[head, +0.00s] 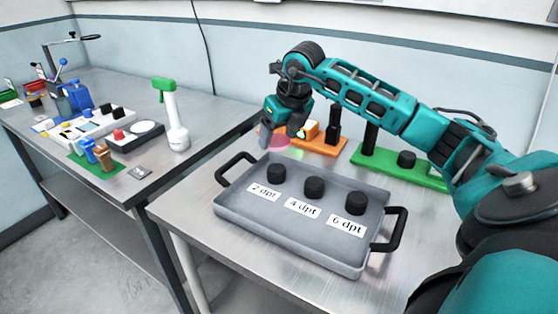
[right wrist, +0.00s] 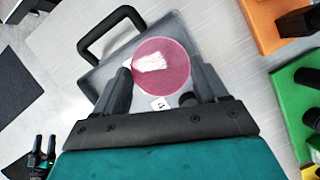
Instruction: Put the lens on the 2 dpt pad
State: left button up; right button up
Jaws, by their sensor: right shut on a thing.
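My right gripper (head: 280,136) is shut on a pink see-through lens (head: 279,145), held above the table behind the tray's back left corner. In the right wrist view the round lens (right wrist: 162,66) sits between the fingertips, over part of the tray. The grey tray (head: 238,202) has three black round pads: the 2 dpt pad (head: 276,174) at left, the 4 dpt pad (head: 314,187) in the middle and the 6 dpt pad (head: 356,202) at right. All three pads look bare. My left gripper (right wrist: 43,148) shows small at the right wrist view's lower left; its opening is unclear.
An orange stand (head: 325,143) and a green stand (head: 415,172) with black posts are behind the tray. The tray has black handles (head: 390,230). A second table at left holds a white and green bottle (head: 173,115), a scale (head: 135,134) and other items.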

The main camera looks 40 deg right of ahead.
aim_at(283, 148)
jog(key=shift+f, duration=3.35)
jog(key=shift+f, duration=0.2)
jog(key=o, duration=1)
jog(key=shift+r, duration=0.5)
jog(key=v, duration=1.1)
jog(key=shift+s+r, duration=0.15)
jog(key=shift+s, duration=0.1)
